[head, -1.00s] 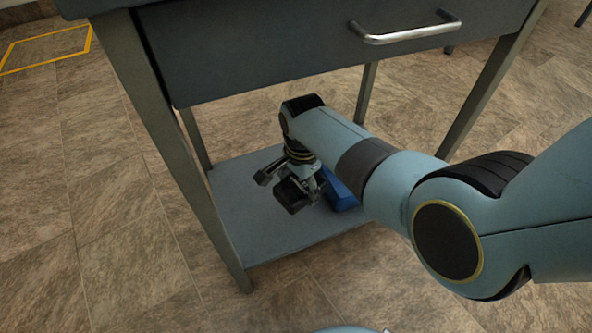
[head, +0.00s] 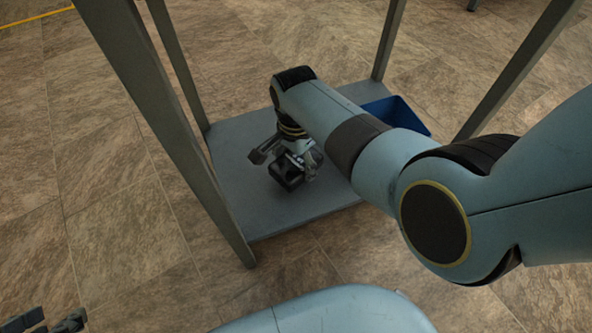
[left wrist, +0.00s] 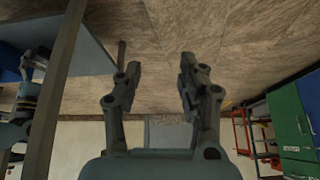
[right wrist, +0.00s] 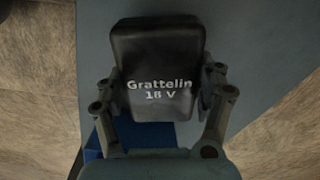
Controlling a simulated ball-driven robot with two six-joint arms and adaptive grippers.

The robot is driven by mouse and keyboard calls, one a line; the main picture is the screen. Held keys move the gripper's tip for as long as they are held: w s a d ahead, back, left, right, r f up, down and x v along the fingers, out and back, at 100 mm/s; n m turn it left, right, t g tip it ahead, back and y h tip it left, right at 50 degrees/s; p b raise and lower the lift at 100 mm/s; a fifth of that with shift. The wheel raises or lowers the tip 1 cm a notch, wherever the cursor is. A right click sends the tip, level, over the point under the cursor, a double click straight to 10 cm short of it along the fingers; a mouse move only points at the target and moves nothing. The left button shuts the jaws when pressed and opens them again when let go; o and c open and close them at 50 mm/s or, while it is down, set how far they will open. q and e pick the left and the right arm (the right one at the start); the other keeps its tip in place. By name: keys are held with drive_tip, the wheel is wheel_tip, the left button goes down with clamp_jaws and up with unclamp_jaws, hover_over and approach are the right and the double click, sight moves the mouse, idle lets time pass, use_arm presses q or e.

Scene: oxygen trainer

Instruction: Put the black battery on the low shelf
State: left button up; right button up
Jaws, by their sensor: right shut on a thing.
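The black battery (right wrist: 158,70), labelled "Grattelin 18 V", is between the fingers of my right gripper (right wrist: 160,92) in the right wrist view. That gripper (head: 278,168) is shut on it. In the head view the battery (head: 287,175) is over the front left part of the low shelf (head: 235,200); I cannot tell whether it touches the shelf. My left gripper (left wrist: 155,75) is open and empty in the left wrist view, with its tips at the lower left corner of the head view (head: 45,322).
A blue bin (head: 400,112) stands at the shelf's right side, partly behind my right arm. Grey table legs (head: 180,130) rise at the shelf's corners. Bare shelf lies left of the gripper. Green and red units (left wrist: 290,115) show at the right of the left wrist view.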

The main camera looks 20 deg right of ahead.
sight(296, 171)
wheel_tip(296, 171, down, 3)
drive_tip(key=shift+s+r+b, duration=0.1)
drive_tip(key=shift+r+b, duration=0.05)
drive_tip(key=shift+b, duration=0.85)
drive_tip(key=shift+f+b, duration=0.3)
use_arm(q)
wheel_tip(296, 171, down, 4)
drive_tip(key=t, duration=0.3)
drive_tip(key=shift+d+t, duration=0.1)
drive_tip(key=shift+t, duration=0.2)
use_arm(e)
drive_tip(key=o, duration=1.5)
drive_tip(key=shift+f, duration=0.1)
